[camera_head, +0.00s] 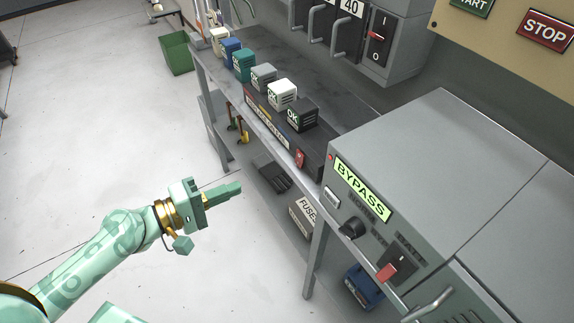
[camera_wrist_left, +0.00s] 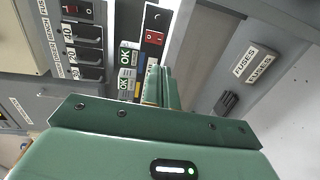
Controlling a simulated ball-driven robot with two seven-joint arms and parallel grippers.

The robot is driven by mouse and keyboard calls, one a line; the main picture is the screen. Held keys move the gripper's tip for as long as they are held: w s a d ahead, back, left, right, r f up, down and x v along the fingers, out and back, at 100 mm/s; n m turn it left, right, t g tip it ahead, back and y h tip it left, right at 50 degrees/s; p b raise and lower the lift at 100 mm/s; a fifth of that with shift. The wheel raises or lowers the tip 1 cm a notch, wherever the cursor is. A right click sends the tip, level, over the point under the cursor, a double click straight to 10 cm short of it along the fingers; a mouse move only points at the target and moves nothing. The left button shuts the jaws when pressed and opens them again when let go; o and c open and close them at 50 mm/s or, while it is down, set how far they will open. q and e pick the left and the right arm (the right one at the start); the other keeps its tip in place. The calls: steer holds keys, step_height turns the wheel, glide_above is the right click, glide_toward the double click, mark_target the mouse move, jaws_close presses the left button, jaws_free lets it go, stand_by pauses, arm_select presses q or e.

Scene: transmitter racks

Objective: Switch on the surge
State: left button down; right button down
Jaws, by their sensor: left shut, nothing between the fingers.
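The surge strip (camera_head: 268,125) is a long dark bar with a white label, lying along the front edge of the bench. Several plug blocks sit on it, the nearest a black one (camera_head: 293,115) marked OK. Its red rocker switch (camera_head: 299,158) is at the near end; it also shows in the left wrist view (camera_wrist_left: 154,38). I cannot tell its position. My left gripper (camera_head: 238,188) is shut and empty, in open air left of the bench, apart from the switch. In the left wrist view its fingers (camera_wrist_left: 162,75) point toward the strip. My right gripper is out of view.
A grey BYPASS cabinet (camera_head: 450,160) with a black knob (camera_head: 352,229) and red lever switch (camera_head: 387,271) stands right of the strip. A FUSES box (camera_head: 303,216) is below the bench. A green bin (camera_head: 177,54) stands far back. The floor at left is clear.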

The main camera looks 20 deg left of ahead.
mark_target(298, 164)
arm_select(q)
steer(key=shift+w+d, duration=0.1)
steer(key=p+x, duration=0.2)
steer(key=x, duration=1)
steer(key=shift+w+d, duration=0.2)
steer(key=shift+w+d+f, duration=0.1)
steer(key=shift+w+d, duration=0.25)
steer(key=shift+w, duration=0.1)
steer(key=shift+w+d+f, duration=0.15)
steer(key=shift+w+f, duration=0.05)
steer(key=shift+f, duration=0.05)
steer(key=shift+s+r, duration=0.1)
steer(key=shift+r, duration=0.1)
